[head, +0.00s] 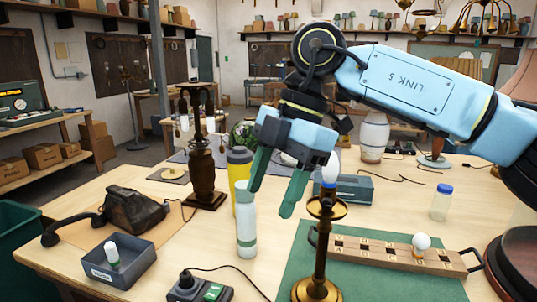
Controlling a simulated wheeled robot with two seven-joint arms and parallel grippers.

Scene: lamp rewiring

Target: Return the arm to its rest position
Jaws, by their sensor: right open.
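My right arm comes in from the right, and my right gripper (271,202) hangs open above the table, its two green fingers pointing down and apart. No object shows between the fingers. A brass lamp stand (320,245) stands upright on the green mat (375,285), just right of the fingers, with a white bulb (331,168) at its top. The fingers overlap the space beside the lamp in the picture; I cannot tell how near they are in depth. My left gripper is not in view.
A white-green bottle (246,225) and a yellow bottle (239,175) stand left of the fingers. A wooden rack (385,254) with a round bulb (421,241) lies on the mat. A grey bin (120,262), a switch box (199,289) and a dark lamp (205,175) stand left.

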